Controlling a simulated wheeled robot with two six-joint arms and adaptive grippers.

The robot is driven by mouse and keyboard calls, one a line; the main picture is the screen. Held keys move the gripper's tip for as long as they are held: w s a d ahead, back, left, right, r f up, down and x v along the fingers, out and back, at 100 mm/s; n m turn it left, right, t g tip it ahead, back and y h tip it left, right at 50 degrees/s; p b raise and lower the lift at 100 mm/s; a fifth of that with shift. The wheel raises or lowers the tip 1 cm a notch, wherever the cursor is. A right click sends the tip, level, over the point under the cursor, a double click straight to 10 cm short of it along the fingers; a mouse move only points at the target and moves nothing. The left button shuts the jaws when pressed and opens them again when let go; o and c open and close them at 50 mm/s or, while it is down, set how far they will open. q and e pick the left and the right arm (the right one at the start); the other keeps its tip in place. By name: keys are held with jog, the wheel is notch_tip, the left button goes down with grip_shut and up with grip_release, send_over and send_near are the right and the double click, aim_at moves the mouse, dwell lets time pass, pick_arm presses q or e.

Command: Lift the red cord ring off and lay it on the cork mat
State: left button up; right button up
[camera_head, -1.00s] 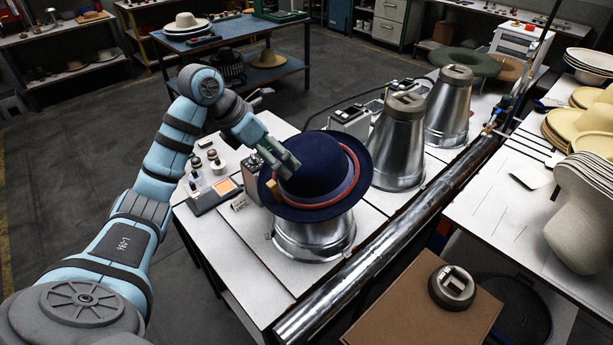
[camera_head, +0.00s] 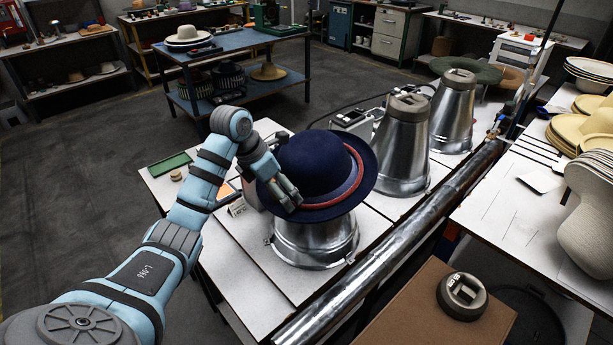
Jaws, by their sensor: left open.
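The navy hat (camera_head: 315,165) sits brim down on a shiny metal cone. The red cord ring (camera_head: 345,190) lies around the base of its crown; its right side shows, and the left front part is hidden behind my gripper. My left gripper (camera_head: 289,203) is open, its fingers pointing down at the left front of the brim by the ring. I cannot tell whether the fingers touch the cord or hat. A brown flat surface (camera_head: 400,325) at the lower right may be the cork mat; I cannot tell. My right gripper is not in view.
Two more metal cones (camera_head: 400,150) stand behind the hat on the white table. A long metal pipe (camera_head: 400,235) runs along its right edge. A round grey weight (camera_head: 461,296) sits on the brown surface. A green tray (camera_head: 171,163) lies at the table's left. Stacked hats (camera_head: 585,135) stand at right.

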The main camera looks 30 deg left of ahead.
pick_arm(q)
jog(key=c, duration=0.8)
jog(key=shift+s+r, duration=0.1)
jog(key=shift+s, duration=0.05)
grip_shut()
